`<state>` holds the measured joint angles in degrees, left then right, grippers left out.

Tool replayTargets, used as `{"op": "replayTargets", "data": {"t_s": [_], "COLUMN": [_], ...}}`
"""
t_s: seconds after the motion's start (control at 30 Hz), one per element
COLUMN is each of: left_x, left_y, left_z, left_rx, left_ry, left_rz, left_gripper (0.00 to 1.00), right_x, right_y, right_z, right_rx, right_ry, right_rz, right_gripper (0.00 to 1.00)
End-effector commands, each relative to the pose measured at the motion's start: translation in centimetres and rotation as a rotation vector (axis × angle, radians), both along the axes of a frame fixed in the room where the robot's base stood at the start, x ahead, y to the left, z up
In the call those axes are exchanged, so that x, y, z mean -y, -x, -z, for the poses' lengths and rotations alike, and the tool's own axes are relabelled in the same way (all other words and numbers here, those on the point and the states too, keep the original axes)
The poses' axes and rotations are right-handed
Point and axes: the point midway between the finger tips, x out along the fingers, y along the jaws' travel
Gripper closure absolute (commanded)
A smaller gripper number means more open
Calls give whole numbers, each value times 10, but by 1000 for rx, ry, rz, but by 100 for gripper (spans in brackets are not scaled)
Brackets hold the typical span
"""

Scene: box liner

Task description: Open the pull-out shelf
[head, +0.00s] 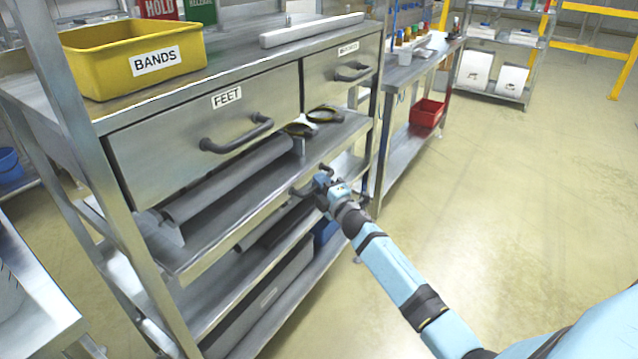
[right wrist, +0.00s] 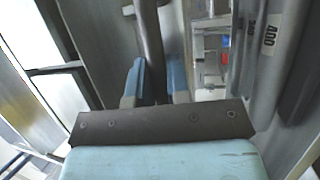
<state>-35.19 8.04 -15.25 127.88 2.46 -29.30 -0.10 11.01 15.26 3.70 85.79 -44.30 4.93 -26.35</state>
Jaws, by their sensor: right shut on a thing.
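The pull-out shelf (head: 215,232) is a grey metal tray below the drawers of the steel workbench. A dark roll-like bar and black-and-yellow tools lie on it. Its front edge appears to stand out past the drawer fronts. A dark handle (head: 303,188) is on its front side toward the right. My right gripper (head: 322,180) is at this handle, shut on it. In the right wrist view the dark handle bar (right wrist: 151,45) runs between the two blue fingers (right wrist: 155,82). The grip partly hides the handle in the head view. My left gripper is not in view.
Above are the FEET drawer (head: 180,145) and a smaller drawer (head: 340,80), both with dark handles. A yellow BANDS bin (head: 90,60) stands on top. A lower shelf (head: 205,310) holds grey boxes. The floor (head: 500,180) to the right is clear.

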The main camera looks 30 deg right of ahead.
Motion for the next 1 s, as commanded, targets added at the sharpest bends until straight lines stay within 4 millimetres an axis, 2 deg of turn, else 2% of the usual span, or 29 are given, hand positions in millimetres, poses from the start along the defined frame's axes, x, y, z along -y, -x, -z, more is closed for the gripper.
{"op": "replayTargets", "data": {"t_s": [0.27, 0.7, 1.0], "left_x": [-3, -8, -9], "left_y": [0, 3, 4], "left_z": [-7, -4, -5], "left_rx": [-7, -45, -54], "left_ry": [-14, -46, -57], "left_rz": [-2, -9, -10], "left_gripper": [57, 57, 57], "right_x": [17, 63, 87], "right_y": [43, 153, 210], "right_z": [0, 0, 0], "right_rx": [-4, -5, -4], "right_ry": [1, 1, 0], "right_rz": [-1, 1, 2], "right_gripper": [100, 100, 100]}}
